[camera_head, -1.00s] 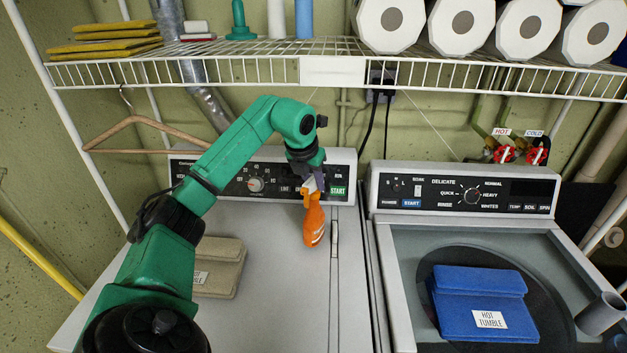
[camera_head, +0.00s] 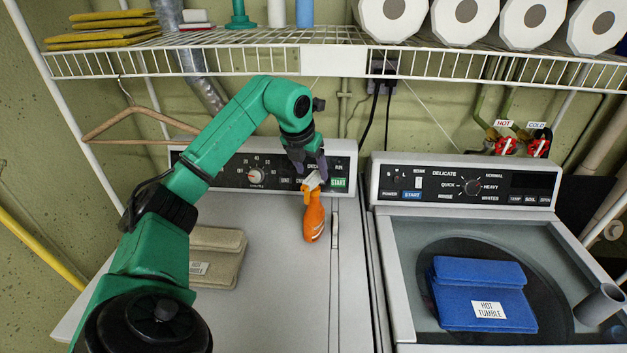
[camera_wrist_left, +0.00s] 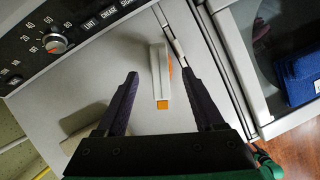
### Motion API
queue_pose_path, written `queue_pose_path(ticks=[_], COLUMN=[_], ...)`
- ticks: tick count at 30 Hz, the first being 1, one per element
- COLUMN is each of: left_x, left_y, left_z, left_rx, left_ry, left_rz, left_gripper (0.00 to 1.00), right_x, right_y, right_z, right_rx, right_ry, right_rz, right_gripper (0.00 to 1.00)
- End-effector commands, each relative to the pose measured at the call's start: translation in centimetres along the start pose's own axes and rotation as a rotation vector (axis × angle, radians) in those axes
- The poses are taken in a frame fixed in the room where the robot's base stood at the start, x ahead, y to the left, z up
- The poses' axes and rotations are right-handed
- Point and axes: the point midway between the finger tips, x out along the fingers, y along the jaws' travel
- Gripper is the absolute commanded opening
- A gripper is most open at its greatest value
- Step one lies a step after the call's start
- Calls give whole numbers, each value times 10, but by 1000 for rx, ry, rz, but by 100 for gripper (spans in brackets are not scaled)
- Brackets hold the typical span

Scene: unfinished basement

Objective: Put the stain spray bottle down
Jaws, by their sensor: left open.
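The stain spray bottle (camera_head: 314,222) is orange with a white spray head. It stands upright on the light grey dryer top (camera_head: 285,285), in front of the dryer's control panel. My left gripper (camera_head: 310,172) is just above and behind the spray head. In the left wrist view its two dark fingers are spread wide, and the white head with an orange tip (camera_wrist_left: 158,80) shows in the space between them, with gaps on both sides. Whether the fingers still reach down beside the head is hard to tell. My right gripper is in no view.
A beige folded pouch (camera_head: 216,262) lies left of the bottle, partly behind my arm. The washer (camera_head: 410,240) with a blue pouch (camera_head: 482,290) on its lid stands to the right. A white wire shelf (camera_head: 220,62) with paper rolls hangs above. The dryer's front top is clear.

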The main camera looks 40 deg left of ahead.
Motion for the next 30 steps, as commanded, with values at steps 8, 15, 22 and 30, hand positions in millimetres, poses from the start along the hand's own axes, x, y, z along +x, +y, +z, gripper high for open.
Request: queue_pose_path(ticks=[8,15,22,30], left_x=[-68,-78,-77,-77], left_y=[0,0,0,0], left_z=[1,0,0,0], left_rx=[1,0,0,0], left_ry=[-3,1,1,1], left_rz=[-1,0,0,0], left_gripper=[69,69,69,69], right_x=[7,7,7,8], right_y=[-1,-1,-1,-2], right_z=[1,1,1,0], right_rx=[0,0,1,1], right_ry=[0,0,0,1], right_rz=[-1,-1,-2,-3], right_gripper=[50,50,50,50])
